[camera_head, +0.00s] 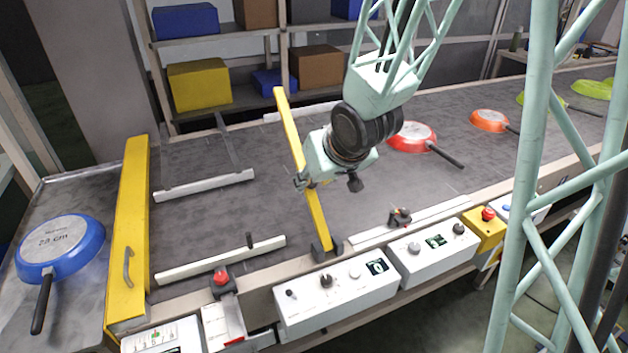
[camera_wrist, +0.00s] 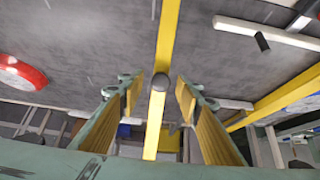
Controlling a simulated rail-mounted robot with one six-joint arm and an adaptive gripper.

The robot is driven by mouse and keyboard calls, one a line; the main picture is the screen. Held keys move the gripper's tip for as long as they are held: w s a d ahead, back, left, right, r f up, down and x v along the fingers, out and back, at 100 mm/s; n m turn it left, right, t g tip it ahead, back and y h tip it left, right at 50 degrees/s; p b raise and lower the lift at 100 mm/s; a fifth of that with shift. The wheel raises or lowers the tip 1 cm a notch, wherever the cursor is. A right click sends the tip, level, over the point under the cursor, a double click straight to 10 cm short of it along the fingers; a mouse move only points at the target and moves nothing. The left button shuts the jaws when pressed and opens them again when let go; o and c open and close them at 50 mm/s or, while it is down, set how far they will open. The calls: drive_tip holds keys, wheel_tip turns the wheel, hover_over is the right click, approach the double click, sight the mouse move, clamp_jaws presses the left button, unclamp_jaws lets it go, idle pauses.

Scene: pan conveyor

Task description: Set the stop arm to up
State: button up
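The stop arm (camera_head: 317,218) is a long yellow bar at the middle of the conveyor. It runs from a dark pivot (camera_head: 325,248) at the near edge across the belt towards the far side; its exact tilt is hard to tell. My gripper (camera_head: 303,181) is at the bar's middle, partly covering it. In the wrist view, the yellow stop arm (camera_wrist: 169,35) runs between the two fingers of my gripper (camera_wrist: 160,84). A dark round knob (camera_wrist: 158,83) on the bar lies between the fingertips. The fingers are apart, with visible gaps on both sides.
A red pan (camera_head: 412,137) and an orange pan (camera_head: 490,121) lie on the belt at right. A blue pan (camera_head: 62,243) lies left of the yellow gate (camera_head: 128,230). White guide rails (camera_head: 205,186) and control boxes (camera_head: 335,294) line the belt. The belt's left-middle part is clear.

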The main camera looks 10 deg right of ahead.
drive_tip(key=shift+s+r, duration=0.15)
drive_tip(key=v, duration=0.7)
idle(0.9)
drive_tip(key=shift+r, duration=0.25)
